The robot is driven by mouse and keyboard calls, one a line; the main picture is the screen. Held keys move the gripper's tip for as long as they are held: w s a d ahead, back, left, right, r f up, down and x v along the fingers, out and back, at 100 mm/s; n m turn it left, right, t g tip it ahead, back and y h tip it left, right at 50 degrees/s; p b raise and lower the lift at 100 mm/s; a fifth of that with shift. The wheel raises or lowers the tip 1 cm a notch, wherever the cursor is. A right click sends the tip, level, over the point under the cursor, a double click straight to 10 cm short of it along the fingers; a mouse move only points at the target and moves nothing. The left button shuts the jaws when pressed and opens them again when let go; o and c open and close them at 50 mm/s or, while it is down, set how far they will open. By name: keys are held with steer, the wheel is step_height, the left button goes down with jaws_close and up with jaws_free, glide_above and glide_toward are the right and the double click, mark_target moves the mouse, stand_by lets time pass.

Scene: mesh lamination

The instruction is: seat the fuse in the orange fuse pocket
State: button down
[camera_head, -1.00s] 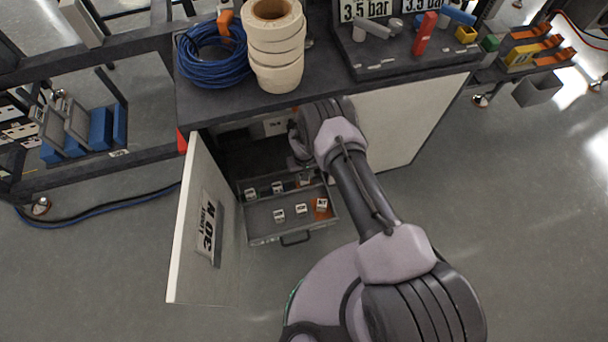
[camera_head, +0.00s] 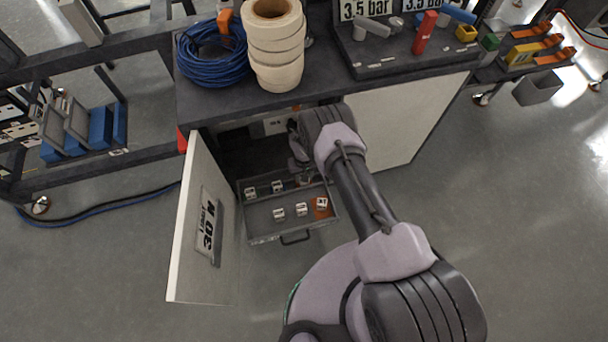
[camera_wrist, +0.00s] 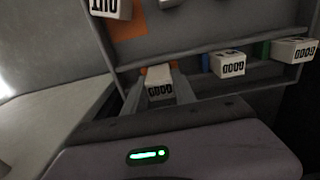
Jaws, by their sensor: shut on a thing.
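My gripper (camera_wrist: 157,92) is shut on a white fuse (camera_wrist: 160,89) marked GOOD, low in the wrist view. An orange patch (camera_wrist: 158,71) shows directly behind this fuse, in the row along the drawer's divider. Another orange area (camera_wrist: 126,29) lies beyond the divider, beside a white fuse (camera_wrist: 109,8) marked OUT. It also shows at the drawer's front right in the head view (camera_head: 319,214). Whether the held fuse touches the drawer or sits above it, I cannot tell. My arm largely hides the gripper in the head view.
The open grey drawer (camera_head: 264,231) holds several other white fuses. Two more GOOD fuses (camera_wrist: 230,65) (camera_wrist: 293,49) sit to the right of the gripper, by blue and green patches. The open cabinet door (camera_head: 193,255) stands left of the drawer.

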steer(key=shift+f, duration=1.15)
steer(key=c, duration=0.9)
jaws_free()
